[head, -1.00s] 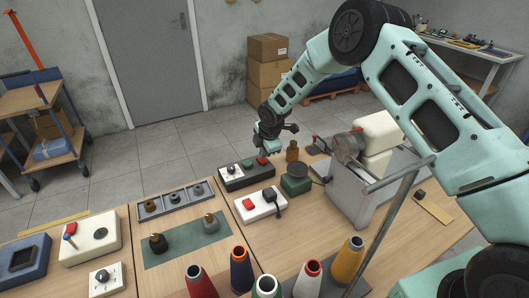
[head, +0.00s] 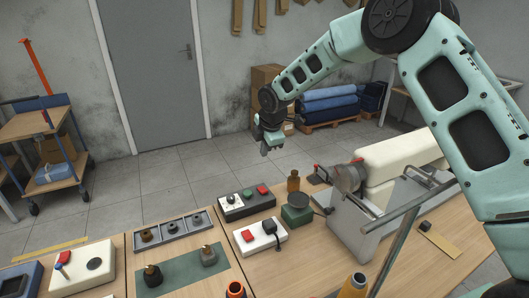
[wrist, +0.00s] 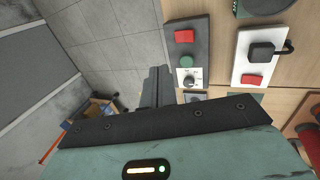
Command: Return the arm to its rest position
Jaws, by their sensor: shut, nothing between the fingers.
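My gripper (head: 266,145) hangs at the end of my pale green arm, beyond the far edge of the workbench and in front of the grey floor. In the wrist view, its two dark fingers (wrist: 158,88) are together with nothing between them. The dark control box (head: 247,204), with a red button, a green button and a white dial, stands on the bench apart from the gripper. It also shows in the wrist view (wrist: 204,62), right of the fingers.
A white switch box (head: 252,248) with a black plug, a brown bottle (head: 293,182) and a cream sewing machine (head: 405,155) stand on the bench. Spools of thread (head: 354,287) stand at the front. Open floor (head: 170,167) lies beyond the bench.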

